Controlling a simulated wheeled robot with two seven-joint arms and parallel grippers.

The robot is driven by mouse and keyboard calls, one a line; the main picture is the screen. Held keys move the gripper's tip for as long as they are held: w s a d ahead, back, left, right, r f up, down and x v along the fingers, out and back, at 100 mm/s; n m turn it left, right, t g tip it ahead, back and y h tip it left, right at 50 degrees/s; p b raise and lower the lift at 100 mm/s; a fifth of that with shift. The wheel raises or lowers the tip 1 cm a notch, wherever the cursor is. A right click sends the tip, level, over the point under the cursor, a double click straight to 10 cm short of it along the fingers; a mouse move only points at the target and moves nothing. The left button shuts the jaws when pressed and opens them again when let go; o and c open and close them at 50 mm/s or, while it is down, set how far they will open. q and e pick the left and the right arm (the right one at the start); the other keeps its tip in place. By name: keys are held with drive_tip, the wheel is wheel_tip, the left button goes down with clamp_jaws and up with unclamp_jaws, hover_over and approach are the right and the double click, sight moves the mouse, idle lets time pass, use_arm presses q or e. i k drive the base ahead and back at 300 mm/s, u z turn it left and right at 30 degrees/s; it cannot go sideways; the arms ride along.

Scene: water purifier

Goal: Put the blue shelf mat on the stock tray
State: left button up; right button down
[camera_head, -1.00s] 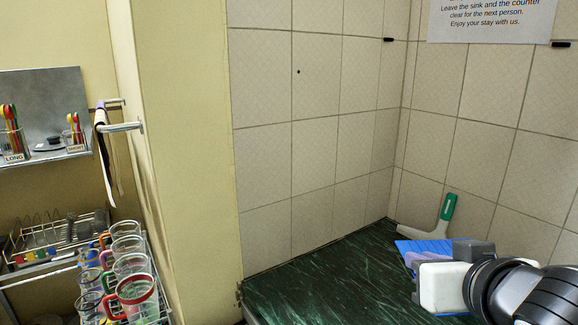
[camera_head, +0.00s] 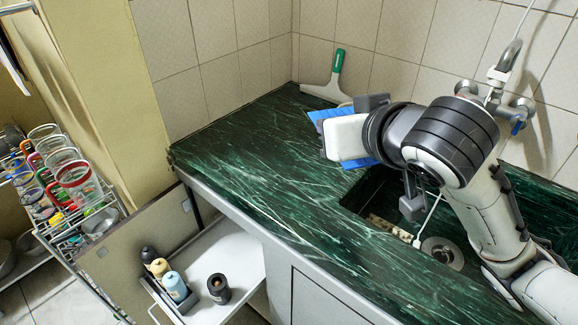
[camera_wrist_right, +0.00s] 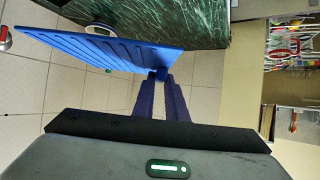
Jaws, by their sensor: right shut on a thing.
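The blue shelf mat (camera_head: 322,114) shows as blue edges around my right gripper, above the green counter in the head view. In the right wrist view the ribbed mat (camera_wrist_right: 100,48) sticks out to the left from the fingertips. My right gripper (camera_wrist_right: 160,76) is shut on the mat's edge; in the head view its fingers are mostly hidden behind the hand. A white pull-out tray (camera_head: 240,262), seemingly the stock tray, stands below the counter at lower left and holds several small bottles. My left gripper is not in view.
The green marble counter (camera_head: 260,170) has clear room left of the sink (camera_head: 385,205). A squeegee (camera_head: 335,75) leans at the back corner. A rack of mugs (camera_head: 65,180) stands at the left. An open cabinet door (camera_head: 140,235) is beside the tray.

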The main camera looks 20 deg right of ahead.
sight(211, 255)
drive_tip(key=z, duration=0.05)
drive_tip(key=k, duration=0.65)
drive_tip(key=u, duration=0.9)
drive_tip(key=i, duration=1.6)
drive_tip(key=z, duration=1.1)
